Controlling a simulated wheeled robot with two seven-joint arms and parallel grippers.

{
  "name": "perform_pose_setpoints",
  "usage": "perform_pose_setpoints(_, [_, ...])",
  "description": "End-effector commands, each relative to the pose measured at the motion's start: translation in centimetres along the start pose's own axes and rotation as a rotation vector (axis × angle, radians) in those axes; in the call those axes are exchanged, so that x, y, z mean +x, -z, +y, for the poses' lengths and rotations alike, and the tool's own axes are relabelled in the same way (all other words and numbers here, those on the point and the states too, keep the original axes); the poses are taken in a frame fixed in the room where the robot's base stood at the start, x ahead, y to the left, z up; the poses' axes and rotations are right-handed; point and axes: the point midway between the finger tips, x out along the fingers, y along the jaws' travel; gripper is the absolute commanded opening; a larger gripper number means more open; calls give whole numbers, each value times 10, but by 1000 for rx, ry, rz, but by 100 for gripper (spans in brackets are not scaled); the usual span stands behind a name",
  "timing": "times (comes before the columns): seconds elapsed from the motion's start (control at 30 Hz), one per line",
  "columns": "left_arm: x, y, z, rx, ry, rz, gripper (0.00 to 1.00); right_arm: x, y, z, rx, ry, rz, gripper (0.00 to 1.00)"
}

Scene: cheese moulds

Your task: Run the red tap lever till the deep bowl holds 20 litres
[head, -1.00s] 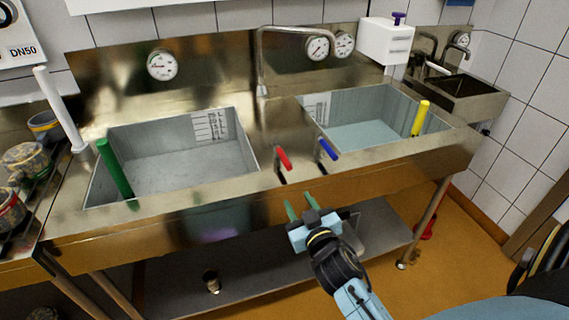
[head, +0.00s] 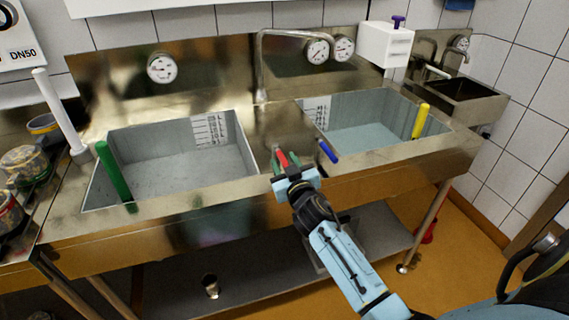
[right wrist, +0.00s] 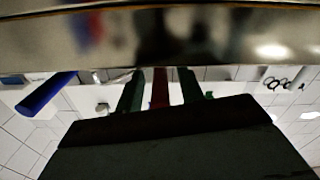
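The red tap lever (head: 281,158) stands on the steel front ledge between the two bowls. My right gripper (head: 286,163) is at this lever. In the right wrist view the red lever (right wrist: 160,88) lies between the two green fingers (right wrist: 161,80), with a gap on each side, so the gripper is open around it. The left bowl (head: 240,165) has a grey bottom and a litre scale (head: 210,130) on its back wall. The right bowl (head: 440,127) has a bluish bottom and its own scale. I cannot tell the water level in either. My left gripper is out of view.
The blue lever (head: 328,151) stands close to the right of the red one and shows in the wrist view (right wrist: 45,94). A swan-neck spout (head: 261,75) rises behind. A green handle (head: 114,172) and a yellow handle (head: 420,120) stand in the bowls.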

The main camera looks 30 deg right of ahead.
Motion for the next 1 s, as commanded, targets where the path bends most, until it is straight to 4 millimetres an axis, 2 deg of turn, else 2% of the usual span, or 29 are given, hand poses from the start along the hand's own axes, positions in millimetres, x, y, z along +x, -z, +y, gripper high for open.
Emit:
perform_pose_setpoints(0.33, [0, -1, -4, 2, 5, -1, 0, 4, 0, 0, -1, 0, 0, 38])
perform_pose_setpoints(0.63, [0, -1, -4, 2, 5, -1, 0, 4, 0, 0, -1, 0, 0, 0])
perform_pose_setpoints(1.0, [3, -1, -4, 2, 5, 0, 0, 2, -1, 2, 1, -13, -2, 0])
